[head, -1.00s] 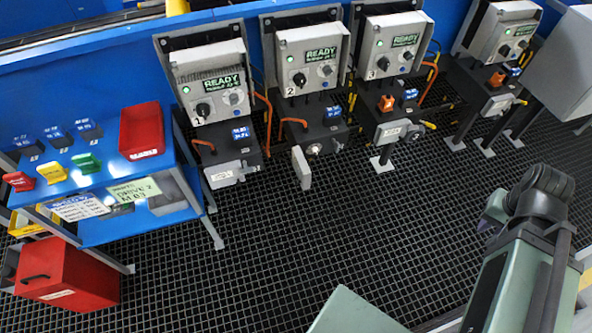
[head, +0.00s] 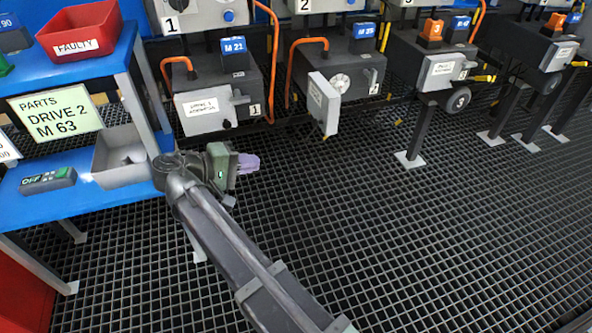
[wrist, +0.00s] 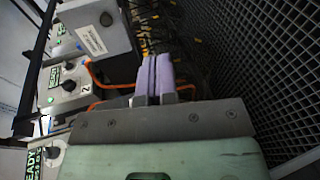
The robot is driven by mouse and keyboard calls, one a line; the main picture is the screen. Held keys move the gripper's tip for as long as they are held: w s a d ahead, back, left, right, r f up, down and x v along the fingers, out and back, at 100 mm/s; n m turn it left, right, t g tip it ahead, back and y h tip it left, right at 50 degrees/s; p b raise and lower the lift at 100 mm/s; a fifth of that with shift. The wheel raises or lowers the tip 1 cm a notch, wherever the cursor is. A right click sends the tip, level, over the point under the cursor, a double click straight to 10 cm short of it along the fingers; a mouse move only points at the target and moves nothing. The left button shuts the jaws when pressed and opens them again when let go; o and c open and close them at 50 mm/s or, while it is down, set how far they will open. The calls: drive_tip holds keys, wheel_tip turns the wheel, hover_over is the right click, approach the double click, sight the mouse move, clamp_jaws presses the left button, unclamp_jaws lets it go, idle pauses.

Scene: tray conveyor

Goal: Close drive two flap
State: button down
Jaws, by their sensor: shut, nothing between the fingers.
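The drive two flap (head: 324,104) is a light grey labelled plate on the front of the drive two box (head: 348,66). It stands swung out to the left, leaving a round white face (head: 340,82) bare beside it. My gripper (head: 249,163) is left of and below the flap, apart from it, over the floor grating. Its lavender fingers lie together, empty. They also show together in the wrist view (wrist: 154,75), with the drive two panel (wrist: 66,82) to their left. A grey labelled part there (wrist: 92,32) is hard to identify.
Drive one's box (head: 212,90), with its front cover shut, is above my gripper. Drive three's box (head: 434,60) is right of drive two. A blue shelf (head: 95,205) with a grey bin (head: 120,158) is close left of my wrist. Open grating lies right of my arm.

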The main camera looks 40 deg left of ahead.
wheel_tip(320, 180, up, 5)
drive_tip(key=a+m+t+h+p, duration=0.1)
drive_tip(key=a+t+h, duration=0.1)
approach(313, 124)
drive_tip(key=shift+m, duration=0.3)
drive_tip(key=x, duration=0.7)
drive_tip(key=shift+w+d, duration=0.15)
drive_tip(key=shift+w, duration=0.1)
drive_tip(key=shift+s+d, duration=0.1)
